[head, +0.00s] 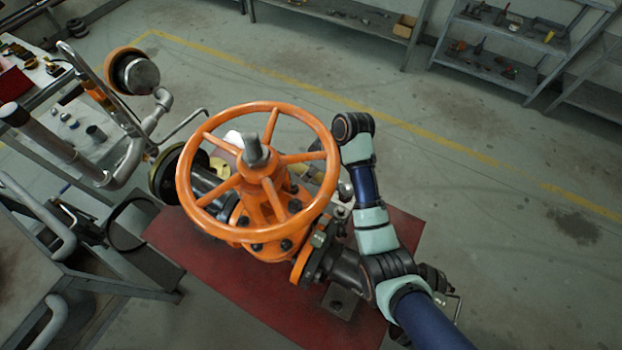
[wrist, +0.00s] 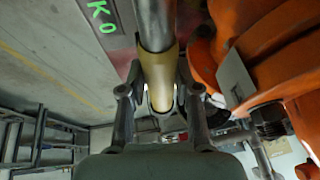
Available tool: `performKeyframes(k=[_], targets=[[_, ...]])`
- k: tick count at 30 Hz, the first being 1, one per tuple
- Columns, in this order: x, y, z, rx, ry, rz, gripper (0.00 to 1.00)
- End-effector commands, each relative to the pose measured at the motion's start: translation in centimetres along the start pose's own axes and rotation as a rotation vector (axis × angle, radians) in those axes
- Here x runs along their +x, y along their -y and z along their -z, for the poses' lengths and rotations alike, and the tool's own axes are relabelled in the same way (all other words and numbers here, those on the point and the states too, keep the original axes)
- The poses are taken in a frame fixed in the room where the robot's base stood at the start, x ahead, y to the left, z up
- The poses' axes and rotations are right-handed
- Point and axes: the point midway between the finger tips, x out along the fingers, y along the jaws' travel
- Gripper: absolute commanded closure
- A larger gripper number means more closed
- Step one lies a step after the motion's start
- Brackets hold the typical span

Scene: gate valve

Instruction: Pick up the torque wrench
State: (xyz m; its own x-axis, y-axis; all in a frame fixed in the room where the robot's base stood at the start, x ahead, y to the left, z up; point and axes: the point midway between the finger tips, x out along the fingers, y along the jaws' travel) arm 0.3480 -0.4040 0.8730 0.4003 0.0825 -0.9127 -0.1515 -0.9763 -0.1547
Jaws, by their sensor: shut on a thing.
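The torque wrench (wrist: 155,60) shows in the wrist view as a grey metal shaft with a brass-yellow grip section. My gripper (wrist: 157,88) is shut on the yellow section, with one finger on each side of it. The far end of the shaft runs out of the top of the wrist view. In the head view my arm reaches in from the lower right, and my gripper is largely hidden behind the orange handwheel (head: 325,193). I cannot make out the whole wrench there.
The orange gate valve (head: 262,235) stands on a red base (head: 245,300), close beside my gripper. Its orange body (wrist: 275,55) fills the right of the wrist view. A grey cart (head: 90,285) and pipework stand left. Shelves (head: 490,65) line the back; the floor at right is clear.

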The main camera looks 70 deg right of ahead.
Motion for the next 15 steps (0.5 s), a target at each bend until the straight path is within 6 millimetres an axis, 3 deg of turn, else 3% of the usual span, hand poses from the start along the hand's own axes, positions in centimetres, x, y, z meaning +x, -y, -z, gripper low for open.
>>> performKeyframes(k=[1,6,15], targets=[[-1.9,0.2,0.9,-0.002,-0.005,-0.004,1.00],[-5.3,0.8,2.3,-0.002,-0.004,-0.002,1.00],[-7.5,1.2,3.1,-0.001,-0.003,0.000,1.00]])
